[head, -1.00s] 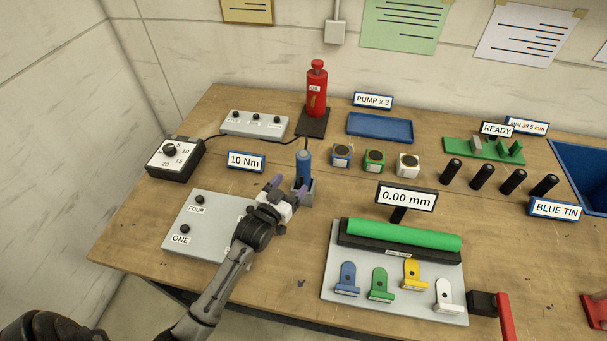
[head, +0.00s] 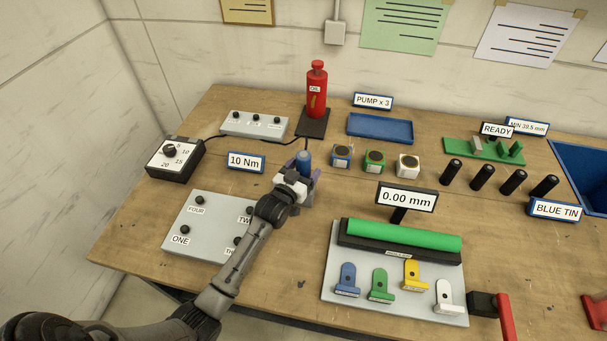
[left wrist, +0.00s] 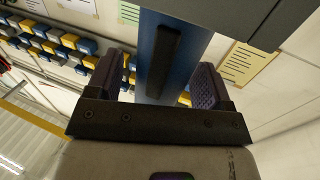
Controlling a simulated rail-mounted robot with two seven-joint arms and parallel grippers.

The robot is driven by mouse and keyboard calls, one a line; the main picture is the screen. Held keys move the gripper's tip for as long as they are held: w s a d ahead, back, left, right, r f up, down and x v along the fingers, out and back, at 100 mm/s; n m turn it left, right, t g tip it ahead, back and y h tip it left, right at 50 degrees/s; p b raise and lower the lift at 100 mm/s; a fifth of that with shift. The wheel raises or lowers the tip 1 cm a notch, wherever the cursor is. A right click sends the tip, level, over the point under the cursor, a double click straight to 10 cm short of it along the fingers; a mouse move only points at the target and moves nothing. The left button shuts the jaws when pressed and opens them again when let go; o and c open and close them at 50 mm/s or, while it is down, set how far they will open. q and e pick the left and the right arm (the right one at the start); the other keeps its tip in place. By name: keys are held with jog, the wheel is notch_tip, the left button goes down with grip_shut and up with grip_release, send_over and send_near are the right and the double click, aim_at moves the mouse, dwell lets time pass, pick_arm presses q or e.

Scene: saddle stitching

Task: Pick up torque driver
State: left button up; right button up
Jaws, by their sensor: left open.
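The blue torque driver (head: 304,159) stands upright in its small grey holder on the table, with a cable at its top. My left gripper (head: 302,181) is at the driver, and its body hides the driver's lower part and most of the holder in the head view. In the left wrist view the driver's blue body (left wrist: 163,60) with a black strip stands between the two purple finger pads of the left gripper (left wrist: 168,88). The fingers are apart, with gaps visible beside the driver. My right gripper is not in view.
A 10 Nm sign (head: 246,162) and a dial box (head: 175,158) stand left of the driver. A grey plate with knobs (head: 200,225) lies in front. The oil bottle (head: 316,90) stands behind. Several coloured blocks (head: 374,160) sit close to the right.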

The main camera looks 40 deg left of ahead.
pick_arm(q)
jog(key=shift+r, duration=0.1)
jog(key=c, duration=1.1)
